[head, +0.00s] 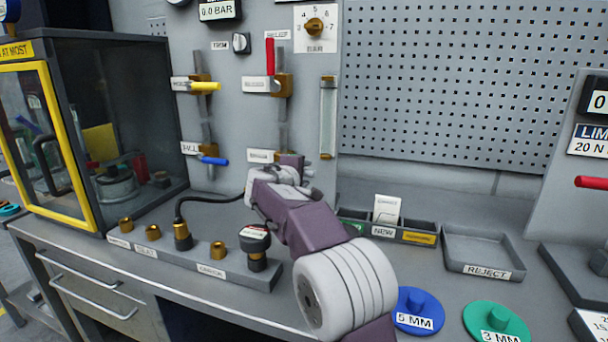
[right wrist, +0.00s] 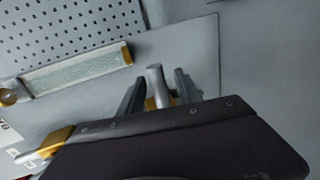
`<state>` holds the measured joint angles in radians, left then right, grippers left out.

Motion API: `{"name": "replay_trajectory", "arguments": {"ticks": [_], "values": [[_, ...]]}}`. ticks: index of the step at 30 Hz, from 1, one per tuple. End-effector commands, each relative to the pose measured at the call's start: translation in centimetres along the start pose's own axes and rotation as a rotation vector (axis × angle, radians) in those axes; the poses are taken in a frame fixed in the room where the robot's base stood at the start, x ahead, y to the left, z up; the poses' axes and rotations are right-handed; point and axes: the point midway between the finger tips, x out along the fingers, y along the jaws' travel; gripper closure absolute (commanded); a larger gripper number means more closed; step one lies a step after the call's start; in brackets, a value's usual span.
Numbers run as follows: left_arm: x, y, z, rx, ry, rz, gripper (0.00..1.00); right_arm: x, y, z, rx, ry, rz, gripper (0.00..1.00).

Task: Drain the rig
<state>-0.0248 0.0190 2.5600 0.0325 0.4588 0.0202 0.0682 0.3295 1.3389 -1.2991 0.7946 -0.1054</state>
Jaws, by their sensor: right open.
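My right gripper (head: 285,178) is at the panel's lower middle, beside a small label (head: 262,155) that seems to read DRAIN. It covers most of the valve there. In the right wrist view the gripper (right wrist: 159,82) is open, with a pale grey handle (right wrist: 155,82) between its fingers; brass shows at the handle's base. I cannot tell whether a finger touches it. The sight glass (head: 327,115) is upright to the right of this valve and also shows in the right wrist view (right wrist: 78,75). My left gripper is out of view.
Other valves have a red upright lever (head: 270,56), a yellow sideways lever (head: 206,86) and a blue sideways lever (head: 214,161). A dial (head: 315,26) sits above. A fitting rack (head: 190,262), a hose (head: 205,198), small bins (head: 418,235) and a reject tray (head: 460,265) are on the bench.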

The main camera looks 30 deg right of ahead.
Motion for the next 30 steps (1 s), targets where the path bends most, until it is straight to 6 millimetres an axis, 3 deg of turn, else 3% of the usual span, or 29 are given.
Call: {"name": "replay_trajectory", "arguments": {"ticks": [4, 10, 15, 30], "values": [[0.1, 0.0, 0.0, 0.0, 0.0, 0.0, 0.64, -1.5, 0.0, -0.1, 0.0, 0.004, 0.001, 0.59], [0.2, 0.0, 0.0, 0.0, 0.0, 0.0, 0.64, -6.1, 0.1, -0.2, 0.0, 0.006, 0.001, 0.59], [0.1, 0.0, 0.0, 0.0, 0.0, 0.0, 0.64, -8.6, 0.0, -0.1, 0.001, 0.003, 0.001, 0.59], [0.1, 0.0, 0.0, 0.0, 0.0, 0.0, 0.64, -9.0, 0.0, 0.0, 0.0, 0.0, 0.0, 0.59]]}}
